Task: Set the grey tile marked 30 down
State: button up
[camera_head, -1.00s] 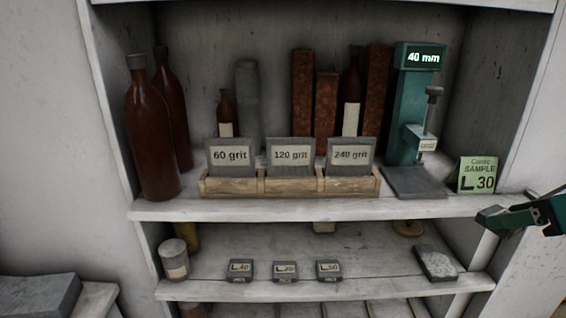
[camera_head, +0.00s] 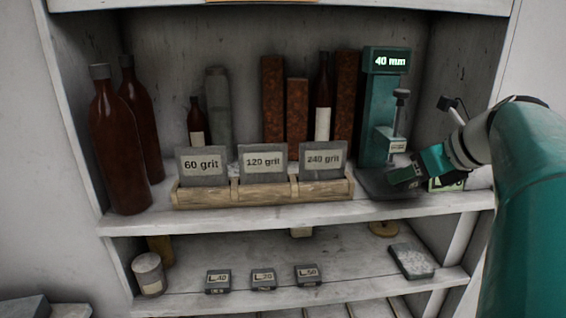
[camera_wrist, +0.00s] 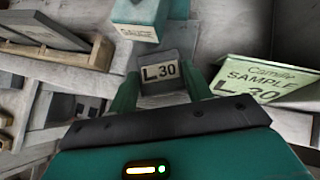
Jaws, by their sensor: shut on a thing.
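The grey tile marked "L 30" (camera_wrist: 160,72) sits between the two green fingers of my gripper (camera_wrist: 161,86) in the wrist view, its label facing the camera. My gripper is shut on it. In the head view my gripper (camera_head: 407,177) is over the dark base plate (camera_head: 375,186) of the green gauge stand reading 40 mm (camera_head: 384,115). I cannot tell whether the tile touches the plate.
A wooden rack with grit cards (camera_head: 264,191) stands left of the gauge stand. Brown bottles (camera_head: 119,150) and rust-coloured blocks (camera_head: 273,100) stand behind and left. The lower shelf holds small tiles marked 40, 20 and 50 (camera_head: 263,279) and a speckled slab (camera_head: 411,261).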

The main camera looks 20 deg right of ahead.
jog(key=w, duration=0.2)
jog(key=w+f, duration=0.1)
jog(key=shift+w+a+f, duration=0.1)
jog(key=shift+w+a, duration=0.05)
jog(key=shift+w, duration=0.25)
jog(key=shift+f, duration=0.25)
jog(key=o, duration=1.1)
jog(key=shift+o, duration=0.2)
jog(key=a+v, duration=0.1)
jog(key=v, duration=1.1)
jog(key=shift+d, duration=0.45)
jog(key=shift+r, duration=0.1)
